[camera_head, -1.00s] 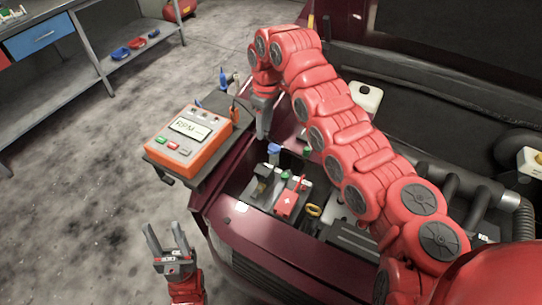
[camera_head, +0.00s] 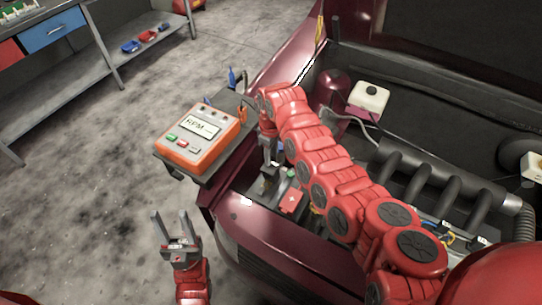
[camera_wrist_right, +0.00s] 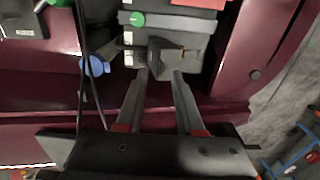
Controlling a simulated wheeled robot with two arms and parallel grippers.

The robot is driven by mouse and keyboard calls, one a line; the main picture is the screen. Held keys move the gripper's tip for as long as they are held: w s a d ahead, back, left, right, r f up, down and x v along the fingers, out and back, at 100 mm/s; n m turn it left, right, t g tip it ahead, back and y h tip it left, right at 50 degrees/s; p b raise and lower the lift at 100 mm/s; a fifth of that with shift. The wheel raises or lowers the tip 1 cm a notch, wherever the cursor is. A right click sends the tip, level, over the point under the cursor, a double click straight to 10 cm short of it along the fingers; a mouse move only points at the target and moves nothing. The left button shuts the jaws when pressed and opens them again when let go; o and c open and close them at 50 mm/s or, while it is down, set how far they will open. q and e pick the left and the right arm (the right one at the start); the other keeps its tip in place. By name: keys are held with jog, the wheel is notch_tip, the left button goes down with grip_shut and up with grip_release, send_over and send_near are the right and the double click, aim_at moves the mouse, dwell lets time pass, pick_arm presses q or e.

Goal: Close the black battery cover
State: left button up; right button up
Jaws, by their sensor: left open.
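The black battery cover (camera_wrist_right: 163,57) shows in the right wrist view on the grey battery (camera_wrist_right: 195,24), tilted up as far as I can tell. My right gripper (camera_wrist_right: 160,76) has its two fingers apart, tips close to the cover's near end; I cannot tell whether they touch it. In the head view my right gripper (camera_head: 268,140) points down over the battery, and the arm partly hides this area. The red battery cover (camera_head: 291,200) lies beside it. My left gripper (camera_head: 173,230) is open and empty, in front of the car at the lower left.
An orange RPM meter (camera_head: 197,137) stands on a small shelf left of the engine bay. A blue cap (camera_wrist_right: 92,65) and dark cables lie left of my right fingers. A white reservoir (camera_head: 369,97) sits farther back. A workbench (camera_head: 55,75) stands at the upper left.

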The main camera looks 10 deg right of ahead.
aim_at(270, 172)
jog(key=shift+f, duration=1.25)
grip_shut()
dwell(0.5)
